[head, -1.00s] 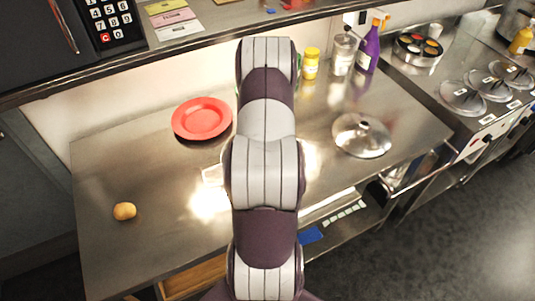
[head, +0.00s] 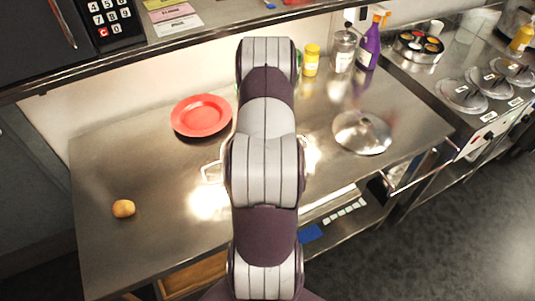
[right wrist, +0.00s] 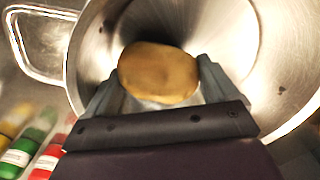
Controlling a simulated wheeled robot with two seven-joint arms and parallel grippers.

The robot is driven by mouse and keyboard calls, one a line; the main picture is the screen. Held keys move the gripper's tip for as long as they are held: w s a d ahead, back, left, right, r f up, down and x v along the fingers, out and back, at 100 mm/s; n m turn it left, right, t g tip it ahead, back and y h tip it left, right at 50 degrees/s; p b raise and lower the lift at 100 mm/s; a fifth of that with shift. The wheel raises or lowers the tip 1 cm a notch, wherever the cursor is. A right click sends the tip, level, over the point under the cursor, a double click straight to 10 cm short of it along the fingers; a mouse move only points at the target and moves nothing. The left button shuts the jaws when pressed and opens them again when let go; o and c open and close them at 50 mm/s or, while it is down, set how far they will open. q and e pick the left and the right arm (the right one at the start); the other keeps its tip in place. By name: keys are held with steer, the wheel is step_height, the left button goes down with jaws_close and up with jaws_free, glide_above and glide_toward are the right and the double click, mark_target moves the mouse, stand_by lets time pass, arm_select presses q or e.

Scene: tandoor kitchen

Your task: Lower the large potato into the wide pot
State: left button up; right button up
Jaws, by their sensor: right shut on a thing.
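In the right wrist view a large brown potato (right wrist: 158,72) sits between the two fingertips of my right gripper (right wrist: 160,88), which is shut on it. The wide metal pot (right wrist: 90,45) opens around and behind the potato, with a loop handle at the upper left. How deep the potato is relative to the rim is hard to tell. In the head view my arm hides the potato, the right gripper and most of the pot; only a side handle (head: 211,173) shows. My left gripper is not in view.
A small potato (head: 123,208) lies at the table's left. A red plate (head: 201,116) sits behind the arm's left side. A metal lid (head: 362,132) lies on the right. Bottles (head: 368,48) and a yellow jar (head: 311,61) stand at the back. The left front tabletop is mostly clear.

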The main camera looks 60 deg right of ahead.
steer(key=shift+f+b, duration=0.7)
steer(key=shift+f, duration=0.4)
stand_by(0.3)
steer(key=o, duration=0.9)
